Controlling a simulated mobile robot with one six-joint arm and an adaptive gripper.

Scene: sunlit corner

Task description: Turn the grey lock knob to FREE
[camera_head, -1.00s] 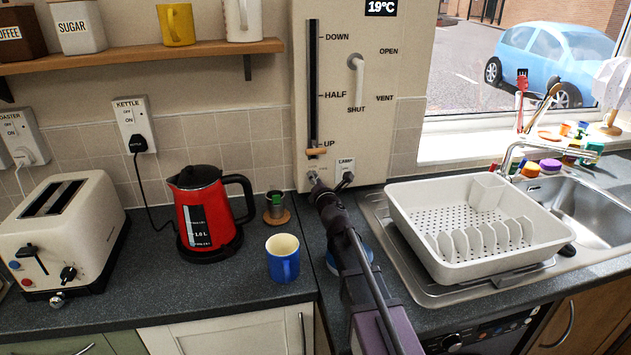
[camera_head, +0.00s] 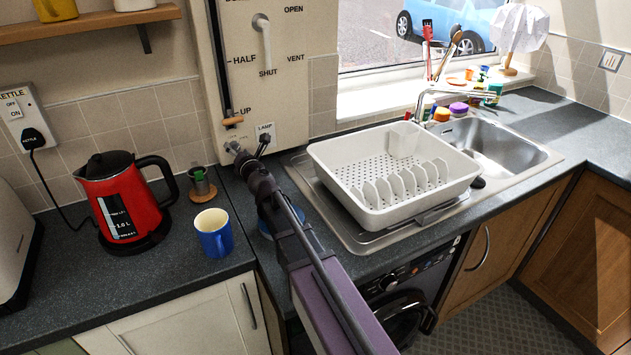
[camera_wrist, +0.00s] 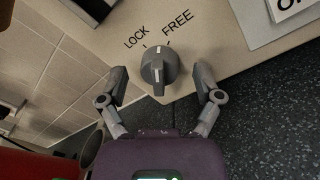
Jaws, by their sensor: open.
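The grey lock knob (camera_wrist: 158,68) sits on the cream panel, below the printed words LOCK and FREE, in the wrist view. Its raised grip bar runs roughly up and down in the picture; I cannot tell clearly which word it points to. My gripper (camera_wrist: 159,78) is open, with one finger on the left of the knob and one on the right, gaps showing on both sides. In the head view my gripper (camera_head: 243,158) is at the lower edge of the cream panel (camera_head: 284,100), and the knob is hard to make out there.
A LAMP switch (camera_head: 264,138) is close beside my gripper on the panel. A slider handle (camera_head: 233,121) is just above. The red kettle (camera_head: 122,205), blue mug (camera_head: 213,235) and small cup (camera_head: 200,181) stand left; the white dish rack (camera_head: 395,175) stands right.

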